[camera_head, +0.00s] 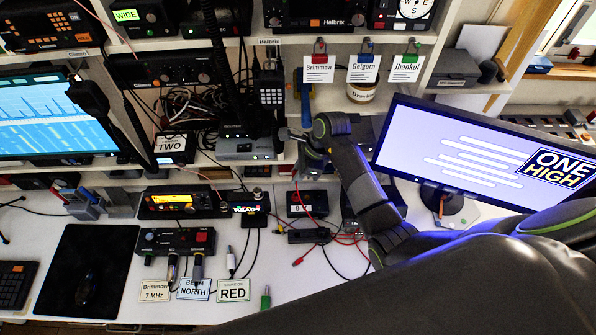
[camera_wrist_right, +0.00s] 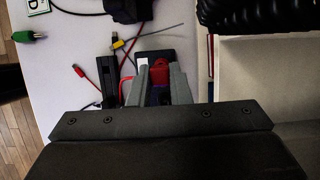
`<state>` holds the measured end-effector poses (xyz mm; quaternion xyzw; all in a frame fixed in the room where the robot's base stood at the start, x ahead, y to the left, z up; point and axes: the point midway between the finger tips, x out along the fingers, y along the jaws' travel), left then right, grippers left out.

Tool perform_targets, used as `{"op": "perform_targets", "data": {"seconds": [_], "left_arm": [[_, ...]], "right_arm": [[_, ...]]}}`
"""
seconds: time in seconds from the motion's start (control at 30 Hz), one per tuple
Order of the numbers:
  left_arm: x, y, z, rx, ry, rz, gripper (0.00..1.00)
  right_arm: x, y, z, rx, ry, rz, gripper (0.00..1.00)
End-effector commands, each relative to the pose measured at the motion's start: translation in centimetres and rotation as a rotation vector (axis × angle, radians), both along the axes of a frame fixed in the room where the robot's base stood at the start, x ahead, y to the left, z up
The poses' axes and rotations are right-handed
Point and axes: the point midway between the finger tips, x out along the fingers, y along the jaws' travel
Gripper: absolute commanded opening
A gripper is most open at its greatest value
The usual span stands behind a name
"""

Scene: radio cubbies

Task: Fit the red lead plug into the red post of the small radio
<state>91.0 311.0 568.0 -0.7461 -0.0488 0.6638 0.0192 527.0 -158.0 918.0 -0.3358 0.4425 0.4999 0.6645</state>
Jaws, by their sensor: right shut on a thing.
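My right gripper (camera_head: 304,143) reaches in from the right, above the back of the desk. In the wrist view its two grey fingers (camera_wrist_right: 161,85) are shut on a red piece, which I take to be the red lead plug (camera_wrist_right: 155,72). A red lead (camera_head: 298,195) hangs below the gripper to the desk. A small black box (camera_head: 307,203), possibly the small radio, stands on the desk below the gripper. I cannot make out its red post, nor whether the plug touches anything. My left gripper is not in view.
Another red plug (camera_head: 298,261) and a green plug (camera_head: 266,299) lie loose on the desk. A black bar-shaped box (camera_head: 308,236) lies among leads. A monitor (camera_head: 470,155) stands at right, and shelves with radios are behind.

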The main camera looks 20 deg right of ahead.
Motion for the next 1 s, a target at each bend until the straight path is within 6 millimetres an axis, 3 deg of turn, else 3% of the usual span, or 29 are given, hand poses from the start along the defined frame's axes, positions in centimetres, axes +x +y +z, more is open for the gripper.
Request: {"op": "perform_targets", "data": {"seconds": [0.17, 0.53, 1.0], "left_arm": [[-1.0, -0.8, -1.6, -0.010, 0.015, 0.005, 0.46], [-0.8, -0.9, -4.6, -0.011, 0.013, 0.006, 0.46], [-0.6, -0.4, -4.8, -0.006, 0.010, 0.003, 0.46]], "right_arm": [[0.0, 0.0, -1.7, 0.000, 0.001, 0.000, 0.00], [0.0, 0.0, -5.0, 0.000, 0.001, 0.001, 0.00], [0.0, 0.0, -5.5, 0.000, 0.001, 0.001, 0.00]]}}
